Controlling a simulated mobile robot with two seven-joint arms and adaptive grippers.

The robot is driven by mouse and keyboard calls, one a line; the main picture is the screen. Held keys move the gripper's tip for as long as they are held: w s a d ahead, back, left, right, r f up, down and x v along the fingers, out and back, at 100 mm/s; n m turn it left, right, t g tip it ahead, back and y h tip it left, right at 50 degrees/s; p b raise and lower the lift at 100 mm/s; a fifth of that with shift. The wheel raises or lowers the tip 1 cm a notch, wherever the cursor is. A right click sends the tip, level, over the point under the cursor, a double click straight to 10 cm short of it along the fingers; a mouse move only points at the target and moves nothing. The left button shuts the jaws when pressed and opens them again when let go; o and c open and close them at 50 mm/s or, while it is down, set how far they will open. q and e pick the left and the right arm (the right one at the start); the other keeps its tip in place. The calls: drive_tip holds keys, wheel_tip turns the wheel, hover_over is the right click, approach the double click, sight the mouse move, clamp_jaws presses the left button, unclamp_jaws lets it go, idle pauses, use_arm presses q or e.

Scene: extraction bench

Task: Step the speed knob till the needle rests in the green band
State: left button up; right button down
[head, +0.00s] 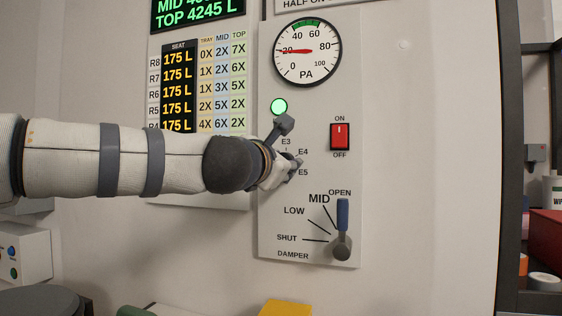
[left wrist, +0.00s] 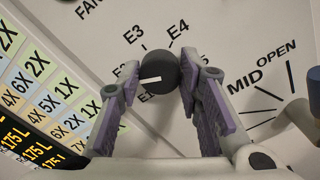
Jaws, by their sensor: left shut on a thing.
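The speed knob (left wrist: 158,72) is dark and round with a white pointer line, which points left in the left wrist view, toward partly hidden labels below E3. My left gripper (head: 290,160) is at the panel, its fingers shut on the knob from both sides; they also show in the left wrist view (left wrist: 160,88). In the head view the gripper hides most of the knob. The PA gauge (head: 306,68) has a red needle at about 20, left of and below the green band (head: 303,24) at the top of the dial. My right gripper is not in view.
A lit green lamp (head: 279,106) sits above the knob. A red ON/OFF switch (head: 340,136) is to the right. The damper lever (head: 342,225) below points up at OPEN. A number chart (head: 205,90) is on the left.

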use_arm(q)
drive_tip(key=shift+m, duration=0.5)
drive_tip(key=o, duration=1.2)
drive_tip(key=shift+c, duration=0.2)
drive_tip(key=v, duration=1.2)
